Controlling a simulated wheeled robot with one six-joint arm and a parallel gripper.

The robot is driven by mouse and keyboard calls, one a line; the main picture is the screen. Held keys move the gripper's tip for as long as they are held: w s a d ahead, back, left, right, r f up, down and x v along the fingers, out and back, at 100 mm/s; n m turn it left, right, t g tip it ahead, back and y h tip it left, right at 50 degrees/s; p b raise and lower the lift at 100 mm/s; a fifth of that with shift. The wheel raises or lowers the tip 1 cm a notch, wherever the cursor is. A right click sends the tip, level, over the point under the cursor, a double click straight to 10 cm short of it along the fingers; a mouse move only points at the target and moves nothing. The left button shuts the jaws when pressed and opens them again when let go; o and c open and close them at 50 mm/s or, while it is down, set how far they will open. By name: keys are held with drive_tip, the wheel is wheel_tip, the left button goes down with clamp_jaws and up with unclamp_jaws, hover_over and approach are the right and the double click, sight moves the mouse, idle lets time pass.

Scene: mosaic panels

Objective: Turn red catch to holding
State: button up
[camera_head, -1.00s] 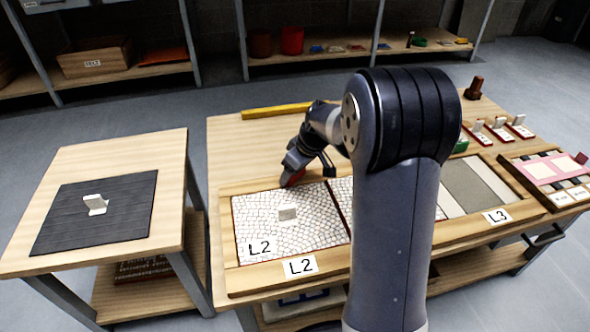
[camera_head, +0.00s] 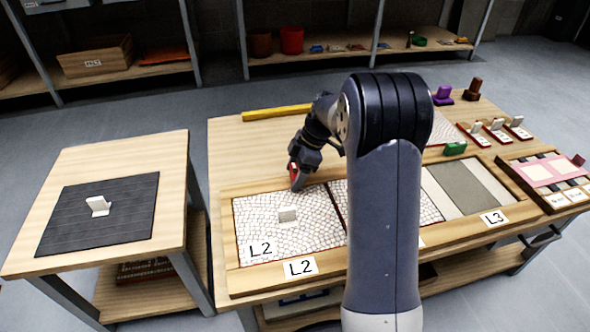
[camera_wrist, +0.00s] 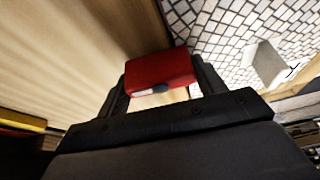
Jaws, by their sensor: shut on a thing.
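The red catch (camera_head: 293,169) sits at the back edge of the wooden frame, behind the white mosaic panel marked L2 (camera_head: 262,226). My gripper (camera_head: 298,176) points down at it and is shut on it. In the wrist view the red catch (camera_wrist: 160,69) lies between the two black fingers of my gripper (camera_wrist: 160,78), with a small pale and dark mark on its near face. The catch's underside and its seat on the frame are hidden, so I cannot tell its exact turn.
A white upright tab (camera_head: 287,215) stands on the L2 panel. A green catch (camera_head: 456,148) sits farther right on the frame, near the grey striped panel (camera_head: 467,187). A yellow bar (camera_head: 277,112) lies at the table's back. My arm hides part of the middle panel.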

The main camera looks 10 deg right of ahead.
drive_tip(key=shift+n, duration=0.5)
drive_tip(key=o, duration=1)
drive_tip(key=p+v, duration=0.4)
drive_tip(key=v, duration=0.6)
drive_tip(key=shift+w+d+r, duration=0.15)
drive_tip(key=shift+w+r, duration=0.05)
drive_tip(key=shift+r, duration=0.2)
drive_tip(key=shift+f, duration=0.1)
